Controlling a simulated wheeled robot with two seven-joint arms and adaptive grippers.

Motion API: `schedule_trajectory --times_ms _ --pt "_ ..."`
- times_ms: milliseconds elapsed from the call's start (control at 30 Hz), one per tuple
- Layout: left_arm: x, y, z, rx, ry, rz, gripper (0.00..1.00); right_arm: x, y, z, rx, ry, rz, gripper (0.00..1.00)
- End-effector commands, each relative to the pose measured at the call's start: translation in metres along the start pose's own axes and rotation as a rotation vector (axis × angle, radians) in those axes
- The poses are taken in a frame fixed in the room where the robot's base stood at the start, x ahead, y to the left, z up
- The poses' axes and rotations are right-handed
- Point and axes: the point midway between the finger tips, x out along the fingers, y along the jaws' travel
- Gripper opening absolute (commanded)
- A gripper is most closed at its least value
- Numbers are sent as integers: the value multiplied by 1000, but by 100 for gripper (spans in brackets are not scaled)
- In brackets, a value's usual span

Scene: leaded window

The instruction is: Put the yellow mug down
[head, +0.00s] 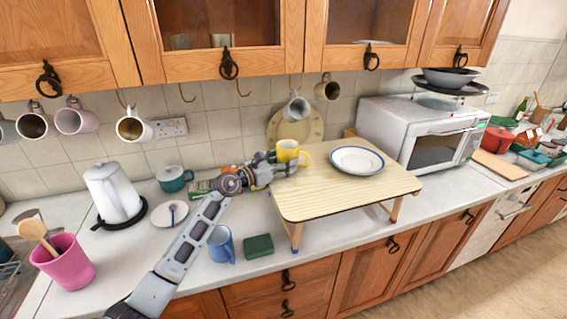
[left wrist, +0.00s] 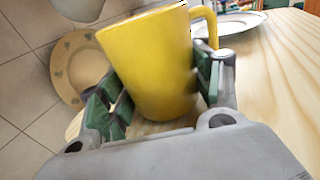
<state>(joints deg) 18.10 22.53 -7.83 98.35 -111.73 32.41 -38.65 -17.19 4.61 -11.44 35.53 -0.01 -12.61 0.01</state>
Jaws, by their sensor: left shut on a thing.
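The yellow mug (head: 287,150) is at the back left part of a small wooden table (head: 320,197) that stands on the counter. My left gripper (head: 282,168) is shut on it. In the left wrist view the yellow mug (left wrist: 155,65) sits between the green finger pads of my left gripper (left wrist: 158,90), with its handle at the upper right. The mug looks tilted in that view. I cannot tell whether its base touches the tabletop. My right gripper is not in view.
A white plate with a dark rim (head: 357,160) lies on the little table, right of the mug. Mugs hang from hooks above, one (head: 296,108) close over the yellow mug. A blue mug (head: 221,243) and green sponge (head: 258,246) stand in front. The table's front is clear.

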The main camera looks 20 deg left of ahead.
Motion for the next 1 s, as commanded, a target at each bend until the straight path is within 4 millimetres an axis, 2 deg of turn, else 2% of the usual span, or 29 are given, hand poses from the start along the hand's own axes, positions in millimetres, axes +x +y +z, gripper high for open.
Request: schedule_trajectory --times_ms 500,533,667,1000 --pt "0 0 -5 1 -2 0 0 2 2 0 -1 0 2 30" --pt "0 0 -6 0 0 0 68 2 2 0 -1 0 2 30" --pt "0 0 -6 0 1 0 85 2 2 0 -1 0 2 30" --pt "0 0 -5 0 0 0 86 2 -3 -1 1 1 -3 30"
